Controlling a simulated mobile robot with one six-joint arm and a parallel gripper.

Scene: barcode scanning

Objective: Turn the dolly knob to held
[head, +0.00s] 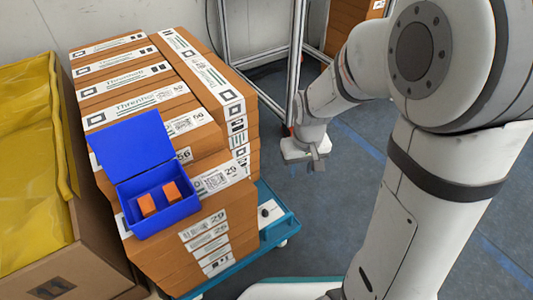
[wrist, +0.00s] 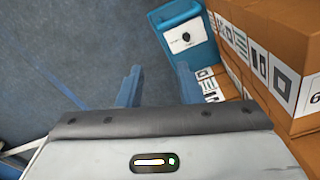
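The dolly (head: 284,224) is a teal-blue platform on casters under the stacked cartons, and its corner also shows in the wrist view (wrist: 203,58). A small dark knob (head: 265,212) sits on a white plate at that corner. In the wrist view the knob (wrist: 186,36) is near the top, beyond the fingertips, with small labels around it too small to read. My gripper (head: 315,163) hangs above and to the right of the knob in the head view, apart from it. In the wrist view its two blue fingers (wrist: 158,80) are apart with nothing between them.
Stacked cartons (head: 185,240) rise right beside the knob. An open blue box (head: 160,205) with two orange blocks sits on them. A yellow-lined carton (head: 30,170) stands at left, and a metal frame (head: 296,60) stands behind. Floor right of the dolly is clear.

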